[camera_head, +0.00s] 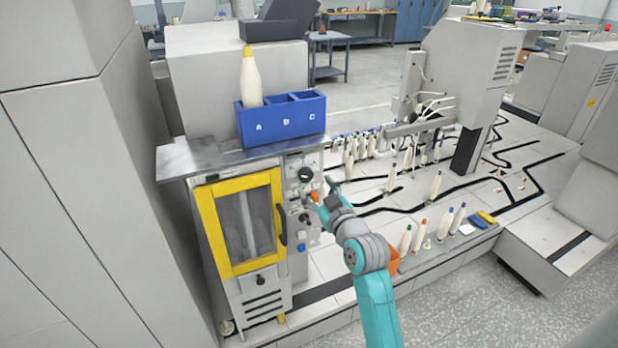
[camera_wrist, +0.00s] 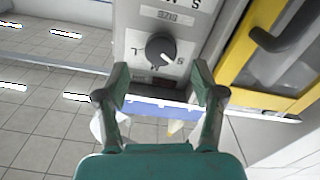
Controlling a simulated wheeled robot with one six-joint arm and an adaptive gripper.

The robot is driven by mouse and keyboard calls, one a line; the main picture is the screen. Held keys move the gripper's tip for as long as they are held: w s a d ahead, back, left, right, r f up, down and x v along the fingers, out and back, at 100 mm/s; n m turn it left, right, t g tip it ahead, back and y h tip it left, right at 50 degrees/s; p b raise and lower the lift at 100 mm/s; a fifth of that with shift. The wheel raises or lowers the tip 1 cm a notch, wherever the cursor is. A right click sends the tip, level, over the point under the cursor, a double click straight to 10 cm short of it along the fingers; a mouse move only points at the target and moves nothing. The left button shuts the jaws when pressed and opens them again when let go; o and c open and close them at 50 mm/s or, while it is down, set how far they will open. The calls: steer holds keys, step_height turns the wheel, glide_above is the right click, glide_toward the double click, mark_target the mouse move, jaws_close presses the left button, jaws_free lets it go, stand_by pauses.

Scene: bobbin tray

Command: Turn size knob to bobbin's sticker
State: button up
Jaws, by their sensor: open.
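The size knob (camera_wrist: 160,49) is a round black dial with a white pointer mark, on a grey panel. Its pointer slants to the lower right, toward a printed S; an L stands on its left. An upside-down SIZE label (camera_wrist: 160,15) is just above it in the wrist view. My gripper (camera_wrist: 160,90) is open and empty, its fingers apart below the knob, not touching it. In the head view my gripper (camera_head: 322,190) is beside the panel. A cream bobbin (camera_head: 251,80) with a yellow tip stands upright in compartment A. I cannot make out its sticker.
The blue tray (camera_head: 284,135) has compartments A, B and C and sits on a metal top (camera_head: 190,162). A yellow-framed door (camera_head: 208,225) with a dark handle is left of the panel. Several bobbins stand on the machine to the right.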

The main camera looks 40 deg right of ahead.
mark_target(307, 177)
steer(key=shift+x, duration=2.75)
